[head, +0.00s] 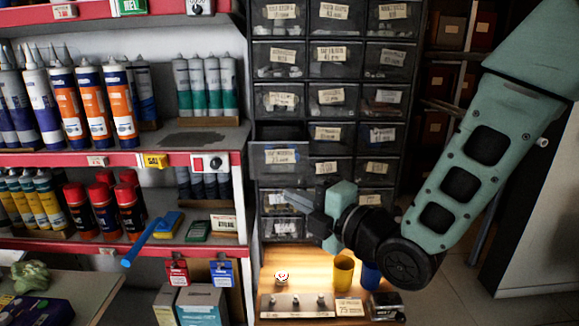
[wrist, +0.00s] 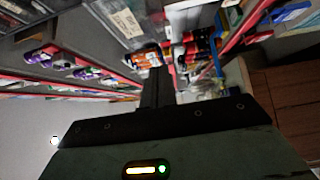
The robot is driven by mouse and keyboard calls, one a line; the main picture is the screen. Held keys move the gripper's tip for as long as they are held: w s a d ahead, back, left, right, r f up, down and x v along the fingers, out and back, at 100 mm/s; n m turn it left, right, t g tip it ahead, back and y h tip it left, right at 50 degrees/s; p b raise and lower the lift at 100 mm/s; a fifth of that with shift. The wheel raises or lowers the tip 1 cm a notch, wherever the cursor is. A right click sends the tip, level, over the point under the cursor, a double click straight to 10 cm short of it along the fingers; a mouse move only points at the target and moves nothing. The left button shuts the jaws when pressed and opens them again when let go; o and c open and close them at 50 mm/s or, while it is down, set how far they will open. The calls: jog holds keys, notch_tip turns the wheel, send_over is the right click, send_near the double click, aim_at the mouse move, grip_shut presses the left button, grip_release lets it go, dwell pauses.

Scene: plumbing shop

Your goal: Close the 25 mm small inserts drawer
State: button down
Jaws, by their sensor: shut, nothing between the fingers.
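The 25 mm small inserts drawer (head: 262,157) sticks out of the left column of the dark drawer cabinet (head: 411,120), with a pale label on its front; the label's small print is hard to read. My gripper (head: 291,197) is shut and empty. In the head view it shows just below the open drawer, in front of the lower drawers, with its fingers pointing left. I cannot tell if it touches the drawer. In the wrist view my shut fingers (wrist: 153,88) point up the picture, and a labelled drawer front (wrist: 122,24) shows at upper left.
Red-edged shelves (head: 120,158) with cartridges and spray cans stand to the left. A blue-handled tool (head: 150,238) juts over a shelf edge. Below my gripper, a lit wooden counter holds a yellow cup (head: 343,271), a blue cup (head: 371,277) and a fittings board (head: 297,306).

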jog(key=shift+w+a+p, duration=0.2)
jog(key=shift+w+p, duration=0.05)
jog(key=shift+w, duration=0.65)
jog(key=shift+w+a+p, duration=0.2)
jog(key=shift+w+p, duration=0.05)
jog(key=shift+w, duration=0.7)
jog(key=shift+w+a+p, duration=0.2)
jog(key=shift+w+p, duration=0.05)
jog(key=shift+w, duration=0.65)
jog(key=w+b, duration=0.2)
jog(key=w, duration=0.3)
jog(key=w+b, duration=0.2)
jog(key=w, duration=0.3)
jog(key=w+b, duration=0.2)
jog(key=w, duration=0.4)
jog(key=shift+w+d+b, duration=0.1)
jog(key=shift+d+b, duration=0.2)
jog(key=shift+b, duration=0.05)
jog(key=shift+w+d+r, duration=0.1)
jog(key=shift+w+r, duration=0.1)
